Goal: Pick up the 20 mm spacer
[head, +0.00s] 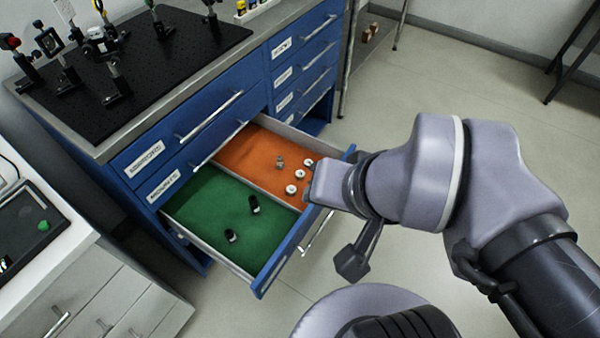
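An open drawer (262,278) holds two lined compartments, one orange (238,157) and one green (200,207), split by a grey divider. In the orange compartment lie several small pale round pieces, such as one at the front (291,189) and one behind it (296,174), plus a small grey metal piece (280,162). I cannot tell which of these is the 20 mm spacer, as no sizes are readable. My gripper (312,190) is over the drawer's front right part, beside the pale pieces, and hides that corner. Its fingers cannot be made out.
Two black cylindrical pieces (254,204) (232,236) stand in the green compartment. The blue cabinet (150,150) carries a black optics board (130,60) with several mounts. A white bench (50,220) stands at left.

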